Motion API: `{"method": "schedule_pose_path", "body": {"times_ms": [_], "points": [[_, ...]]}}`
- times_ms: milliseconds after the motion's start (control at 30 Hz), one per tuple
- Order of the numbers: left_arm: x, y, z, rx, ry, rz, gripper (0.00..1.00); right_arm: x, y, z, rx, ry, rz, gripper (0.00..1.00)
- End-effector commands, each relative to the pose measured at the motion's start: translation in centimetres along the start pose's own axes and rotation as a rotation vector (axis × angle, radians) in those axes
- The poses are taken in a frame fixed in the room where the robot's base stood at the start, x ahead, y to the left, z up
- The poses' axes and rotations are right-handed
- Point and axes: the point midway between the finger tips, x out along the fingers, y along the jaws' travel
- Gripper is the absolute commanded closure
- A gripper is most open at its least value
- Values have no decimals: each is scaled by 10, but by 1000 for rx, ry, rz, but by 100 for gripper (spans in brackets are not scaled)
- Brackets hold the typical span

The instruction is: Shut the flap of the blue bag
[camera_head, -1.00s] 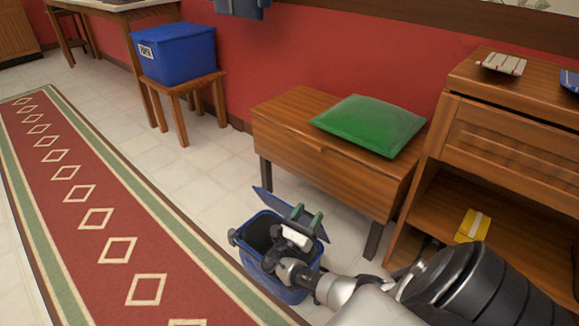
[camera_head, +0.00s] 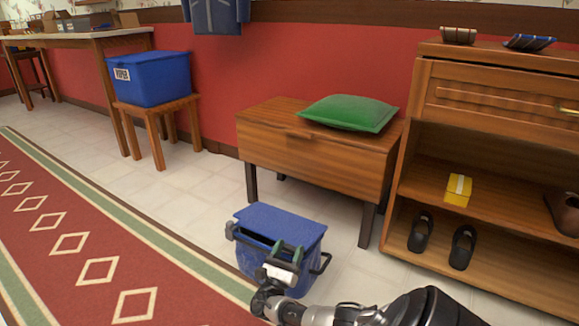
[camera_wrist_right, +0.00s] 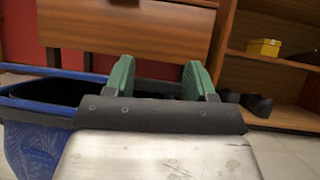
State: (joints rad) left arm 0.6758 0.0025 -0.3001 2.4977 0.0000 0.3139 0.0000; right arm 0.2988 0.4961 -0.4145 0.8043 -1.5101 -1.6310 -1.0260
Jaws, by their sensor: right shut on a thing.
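The blue bag (camera_head: 262,262) stands upright on the floor in front of the wooden drop-leaf table. Its blue flap (camera_head: 280,221) lies over most of the top, with a dark gap along the front edge. In the right wrist view, the green-padded fingers of this gripper (camera_wrist_right: 159,78) stand a little apart beside the bag's blue rim (camera_wrist_right: 40,75) and dark opening. My left gripper is out of view.
The wooden table (camera_head: 300,150) bears a green cushion (camera_head: 350,113). An open shelf cabinet (camera_head: 500,190) stands at right, with a yellow box (camera_head: 457,190) and black sandals (camera_head: 462,247). Floor left of the bag is clear up to the patterned rug (camera_head: 75,262).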

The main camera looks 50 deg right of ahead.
Motion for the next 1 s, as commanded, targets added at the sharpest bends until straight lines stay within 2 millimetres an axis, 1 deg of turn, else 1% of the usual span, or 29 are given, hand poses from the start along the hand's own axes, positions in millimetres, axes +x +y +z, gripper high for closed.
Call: {"method": "schedule_pose_path", "body": {"times_ms": [33, 100, 200, 400, 833, 867, 1000], "points": [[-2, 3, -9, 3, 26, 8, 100, -10, 2, -12, 1, -7, 7, 88], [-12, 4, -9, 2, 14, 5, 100, -15, 3, -17, -3, -41, 6, 88], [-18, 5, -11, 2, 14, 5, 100, -19, 3, -21, -6, -77, 5, 88], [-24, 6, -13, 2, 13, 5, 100, -22, 3, -23, -7, -118, 3, 88], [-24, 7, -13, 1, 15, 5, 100, -20, 3, -22, -9, -129, 1, 88], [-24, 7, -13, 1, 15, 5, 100, -20, 3, -22, -9, -130, 1, 43], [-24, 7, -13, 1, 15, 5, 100, -20, 2, -22, -10, -130, 0, 21]]}}
